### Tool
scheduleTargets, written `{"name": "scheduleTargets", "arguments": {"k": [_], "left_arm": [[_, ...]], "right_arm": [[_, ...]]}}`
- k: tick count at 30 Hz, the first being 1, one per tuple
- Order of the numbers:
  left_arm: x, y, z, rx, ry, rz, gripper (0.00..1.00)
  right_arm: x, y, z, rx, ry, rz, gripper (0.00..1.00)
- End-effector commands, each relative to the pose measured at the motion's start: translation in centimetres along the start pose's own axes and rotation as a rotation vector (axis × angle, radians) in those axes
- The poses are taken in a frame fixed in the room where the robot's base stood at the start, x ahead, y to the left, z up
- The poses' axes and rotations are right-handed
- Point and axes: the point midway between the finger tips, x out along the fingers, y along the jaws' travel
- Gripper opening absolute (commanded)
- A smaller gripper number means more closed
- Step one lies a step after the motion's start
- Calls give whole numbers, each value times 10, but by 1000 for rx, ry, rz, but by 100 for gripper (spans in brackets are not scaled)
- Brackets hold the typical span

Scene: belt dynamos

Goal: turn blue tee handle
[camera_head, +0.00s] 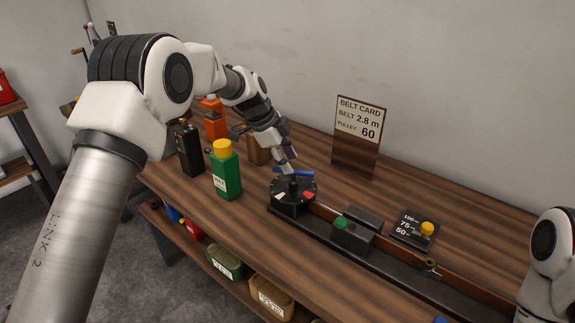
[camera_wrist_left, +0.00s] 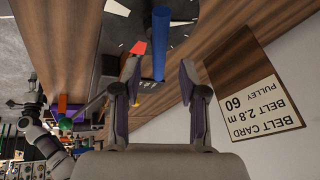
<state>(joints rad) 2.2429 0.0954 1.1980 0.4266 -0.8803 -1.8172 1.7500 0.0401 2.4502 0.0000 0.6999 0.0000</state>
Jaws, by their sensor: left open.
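The blue tee handle (camera_head: 303,172) sits on top of a round black dial (camera_head: 293,190) with white marks and a red mark. My left gripper (camera_head: 288,166) is just above the handle, partly covering it. In the left wrist view, the handle's blue bar (camera_wrist_left: 160,40) runs lengthwise, and its near end shows between the two open fingers (camera_wrist_left: 160,68). I see no clear contact between fingers and bar. The left gripper is open. My right gripper is out of view; only part of my right arm shows at the right edge.
A belt card (camera_head: 357,132) stands behind the dial, reading 2.8 m and pulley 60. A green bottle (camera_head: 227,182) and a black container (camera_head: 188,150) stand left.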

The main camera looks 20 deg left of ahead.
Motion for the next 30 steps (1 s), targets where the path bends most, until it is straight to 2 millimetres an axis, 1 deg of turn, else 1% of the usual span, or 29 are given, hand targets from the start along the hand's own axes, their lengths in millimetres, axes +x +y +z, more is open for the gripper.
{"name": "scheduleTargets", "arguments": {"k": [1, 3, 6, 13, 14, 15, 16, 17, 30], "left_arm": [[7, 0, -1, 1, -1, 2, 42], [18, 0, -1, 1, -1, 2, 42], [26, 0, -1, 0, 0, 0, 42], [29, 0, 0, 0, 0, -2, 42], [29, 0, 0, 0, 0, -2, 32], [29, 0, 0, 0, 0, -2, 18], [29, 0, 0, 0, 0, -2, 7], [29, 0, 0, 0, 0, -2, 0], [29, 0, 0, -27, -5, -12, 0]], "right_arm": [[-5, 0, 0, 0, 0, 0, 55], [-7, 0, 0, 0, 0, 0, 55], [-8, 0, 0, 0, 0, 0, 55], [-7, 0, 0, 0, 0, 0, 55], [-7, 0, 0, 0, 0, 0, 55], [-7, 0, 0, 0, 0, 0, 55], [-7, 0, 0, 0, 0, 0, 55], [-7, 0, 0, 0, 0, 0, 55], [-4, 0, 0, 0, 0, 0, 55]]}}
